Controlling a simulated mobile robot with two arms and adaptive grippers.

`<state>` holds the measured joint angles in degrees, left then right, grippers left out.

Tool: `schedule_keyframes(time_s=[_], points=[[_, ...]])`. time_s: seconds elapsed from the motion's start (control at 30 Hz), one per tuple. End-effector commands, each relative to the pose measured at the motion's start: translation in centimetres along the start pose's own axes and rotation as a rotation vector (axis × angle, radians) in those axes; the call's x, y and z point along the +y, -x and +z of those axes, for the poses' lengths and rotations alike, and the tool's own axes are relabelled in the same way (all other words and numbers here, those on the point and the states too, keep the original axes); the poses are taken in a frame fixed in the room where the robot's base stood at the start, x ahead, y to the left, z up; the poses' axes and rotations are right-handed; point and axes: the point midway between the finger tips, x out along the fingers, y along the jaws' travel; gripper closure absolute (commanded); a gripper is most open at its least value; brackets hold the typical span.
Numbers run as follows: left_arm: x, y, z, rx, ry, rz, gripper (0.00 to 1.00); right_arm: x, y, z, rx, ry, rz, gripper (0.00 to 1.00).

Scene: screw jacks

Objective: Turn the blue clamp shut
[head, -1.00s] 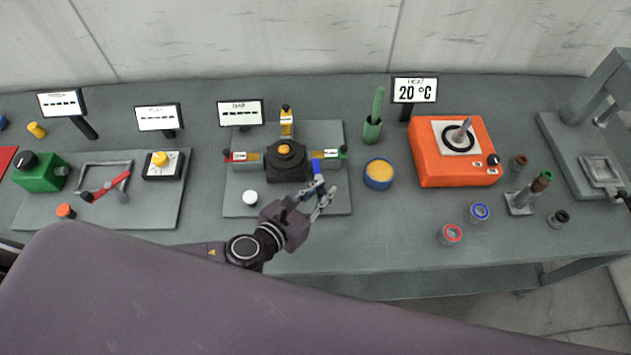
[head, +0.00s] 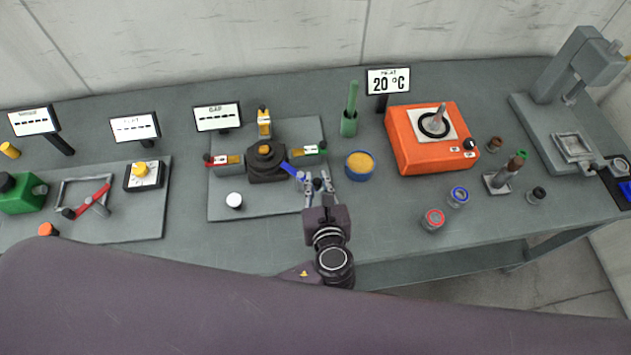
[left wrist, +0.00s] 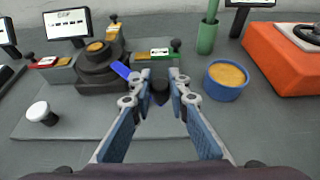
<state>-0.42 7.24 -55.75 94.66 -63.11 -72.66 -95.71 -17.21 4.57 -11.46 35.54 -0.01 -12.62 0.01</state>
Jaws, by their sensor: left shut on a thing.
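The blue clamp lever (head: 291,169) slants down to the right from beside the black round hub (head: 267,163) on the grey plate. It also shows in the left wrist view (left wrist: 120,70), its near end meeting the left finger. My left gripper (head: 318,180) is at the right edge of the plate, just right of the lever. In the left wrist view a dark knob (left wrist: 160,90) sits between the fingertips, and the gripper is shut on it. It appears to be the lever's end, though the fingers partly hide the join. My right gripper is not in view.
Red-, yellow- and green-marked blocks surround the hub; the green-marked one (head: 308,150) is close behind the gripper. A blue tub with yellow contents (head: 360,166) stands just right of it. A white knob (head: 234,200) is on the plate's front left.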

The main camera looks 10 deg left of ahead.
Motion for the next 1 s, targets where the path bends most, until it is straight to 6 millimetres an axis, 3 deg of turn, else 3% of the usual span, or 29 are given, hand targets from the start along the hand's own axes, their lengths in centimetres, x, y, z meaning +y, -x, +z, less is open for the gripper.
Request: schedule_keyframes(time_s=[0.5,0.53,0.67,1.0], points=[[-0.11,-0.13,0.14,-0.002,0.008,0.014,1.00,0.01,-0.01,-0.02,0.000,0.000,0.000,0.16],[-0.11,-0.13,0.15,-0.002,0.008,0.014,0.81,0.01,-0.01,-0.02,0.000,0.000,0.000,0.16],[-0.10,-0.13,0.13,-0.002,0.008,0.014,0.67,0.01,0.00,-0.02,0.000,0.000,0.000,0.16],[-0.09,0.20,0.03,0.000,0.007,0.014,0.66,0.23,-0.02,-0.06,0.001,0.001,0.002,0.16]])
